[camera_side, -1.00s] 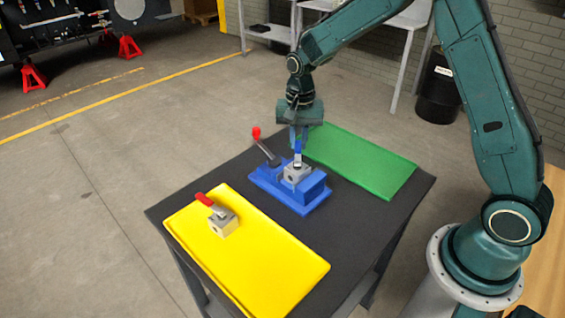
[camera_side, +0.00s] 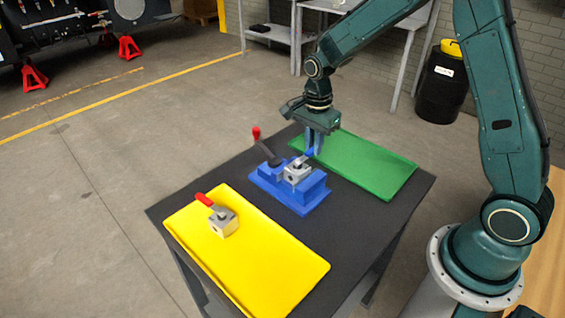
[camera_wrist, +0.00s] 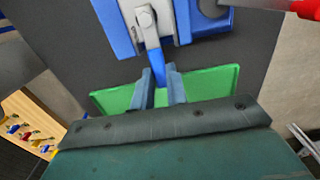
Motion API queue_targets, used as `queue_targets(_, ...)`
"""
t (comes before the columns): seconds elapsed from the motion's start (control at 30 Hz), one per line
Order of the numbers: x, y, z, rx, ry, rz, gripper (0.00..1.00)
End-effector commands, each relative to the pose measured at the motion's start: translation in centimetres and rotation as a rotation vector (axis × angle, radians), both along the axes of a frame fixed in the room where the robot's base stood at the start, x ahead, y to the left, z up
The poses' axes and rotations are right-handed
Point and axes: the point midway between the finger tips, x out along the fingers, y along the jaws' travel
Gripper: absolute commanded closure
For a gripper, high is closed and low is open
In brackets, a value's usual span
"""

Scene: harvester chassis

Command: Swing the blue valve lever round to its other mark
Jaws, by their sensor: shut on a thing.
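The blue valve lever (camera_side: 309,154) sits on a small grey valve block (camera_side: 297,174), which is held in a blue vise (camera_side: 303,196) on the dark table. The lever points up and to the right in the side view, toward the green mat. My gripper (camera_side: 313,152) is shut on the lever's outer end. In the wrist view, the lever (camera_wrist: 153,45) runs from the valve's pivot down between the two fingers of my gripper (camera_wrist: 160,78). The marks on the valve cannot be made out.
The vise's handle with a red knob (camera_side: 256,132) stands up left of the valve. A second valve with a red lever (camera_side: 222,221) sits on the yellow mat (camera_side: 270,268). The green mat (camera_side: 372,170) is empty behind the vise.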

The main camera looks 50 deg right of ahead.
Motion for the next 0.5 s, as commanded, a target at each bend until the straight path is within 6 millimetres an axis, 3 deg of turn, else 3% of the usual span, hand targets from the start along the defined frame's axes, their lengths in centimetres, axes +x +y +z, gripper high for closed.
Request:
queue_targets(0.4,-0.12,-0.05,0.04,-0.001,0.002,-0.014,1.0)
queue_targets(0.43,-0.13,-0.05,0.04,-0.001,0.002,-0.014,0.83)
queue_targets(0.5,-0.12,-0.05,0.04,-0.001,0.002,-0.014,0.7)
